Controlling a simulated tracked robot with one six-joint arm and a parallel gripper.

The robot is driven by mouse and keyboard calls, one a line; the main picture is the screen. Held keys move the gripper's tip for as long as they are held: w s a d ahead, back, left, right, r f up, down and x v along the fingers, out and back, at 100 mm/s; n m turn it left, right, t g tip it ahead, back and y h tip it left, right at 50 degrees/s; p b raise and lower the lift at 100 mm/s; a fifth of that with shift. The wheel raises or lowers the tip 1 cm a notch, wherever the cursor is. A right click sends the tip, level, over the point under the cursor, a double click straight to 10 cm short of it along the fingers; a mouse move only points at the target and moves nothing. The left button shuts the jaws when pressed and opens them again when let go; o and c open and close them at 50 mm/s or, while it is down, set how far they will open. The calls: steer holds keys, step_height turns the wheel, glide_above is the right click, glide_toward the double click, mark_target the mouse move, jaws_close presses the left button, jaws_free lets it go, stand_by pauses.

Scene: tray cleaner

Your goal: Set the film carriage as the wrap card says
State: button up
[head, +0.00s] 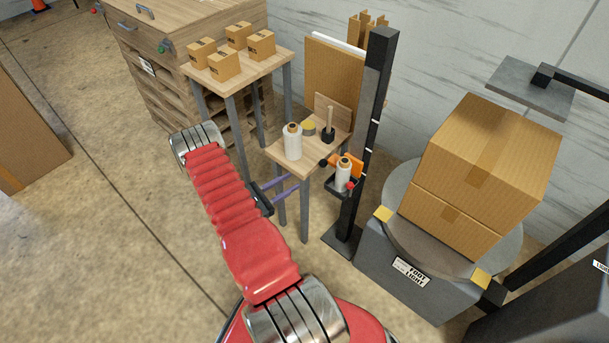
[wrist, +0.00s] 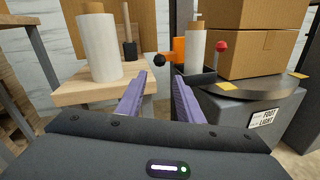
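The film carriage (head: 347,166) is an orange block on a black upright mast (head: 377,90) with pale marks. It carries a white film roll (head: 343,176) on a black holder, with a black knob (head: 323,163) at its left and a red knob (head: 350,186) in front. In the wrist view the orange carriage (wrist: 179,50), black knob (wrist: 159,60) and red knob (wrist: 221,47) are ahead. My gripper (wrist: 160,82) has two purple fingers spread apart with nothing between them. In the head view, my gripper (head: 283,185) is left of the carriage, apart from it. I cannot make out a wrap card.
A small wooden table (head: 285,153) beside the mast bears a spare film roll (head: 293,142) and a black-based tool. Two stacked cartons (head: 450,215) stand on a grey turntable (head: 397,222) at right. Another table (head: 247,78) with small boxes is behind.

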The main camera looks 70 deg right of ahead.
steer(key=w+a+r+m+y, duration=0.1)
steer(key=r, duration=0.3)
steer(key=w+a+r+m+y, duration=0.1)
steer(key=w+r, duration=0.1)
steer(key=r, duration=0.2)
steer(key=w+a+r+m+y, duration=0.1)
steer(key=r, duration=0.3)
steer(key=shift+w+a+r+m+g, duration=0.4)
jaws_close()
steer(key=w+a+r+m+t+y, duration=0.2)
steer(key=w+a+r+m+y, duration=0.1)
steer(key=a+r, duration=0.85)
steer(key=s+a+r+m+t+y, duration=0.1)
steer(key=a+r+t+y, duration=0.2)
steer(key=a+r, duration=0.3)
steer(key=s+a+r+m+t+y, duration=0.1)
steer(key=a+r+t, duration=0.5)
steer(key=a, duration=1)
steer(key=s+a+r+t+y, duration=0.3)
steer(key=a+r, duration=0.4)
steer(key=a, duration=0.5)
steer(key=t+y, duration=0.1)
steer(key=y, duration=0.1)
steer(key=shift+s+r+m+y, duration=0.25)
steer(key=shift+r+m+y, duration=0.05)
steer(key=shift+r+m, duration=0.1)
